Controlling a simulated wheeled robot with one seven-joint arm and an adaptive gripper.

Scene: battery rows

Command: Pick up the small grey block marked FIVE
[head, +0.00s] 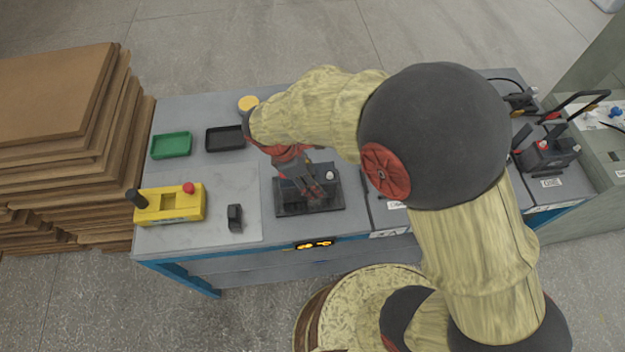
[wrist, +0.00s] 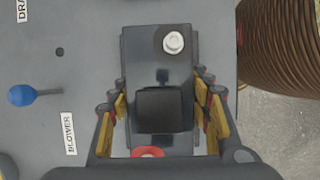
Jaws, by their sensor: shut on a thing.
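My gripper (head: 315,193) points down at a dark grey block (head: 330,175) with a white bolt-like post on top, over a black tray (head: 283,212). In the wrist view my gripper (wrist: 162,110) has its fingers on both sides of this block (wrist: 145,48), shut on it. The block's top shows the white post, a raised black middle part and a red ring at the near end. No FIVE marking is readable on it. I cannot tell whether the block touches the tray.
Left of it are a yellow box with a red button (head: 170,204), a small dark object (head: 235,217), a green tray (head: 171,145) and a black tray (head: 225,138). Boards (head: 60,100) are stacked at far left. A dark handled device (head: 548,150) stands right. A blue knob (wrist: 22,95) stands beside a BLOWER label.

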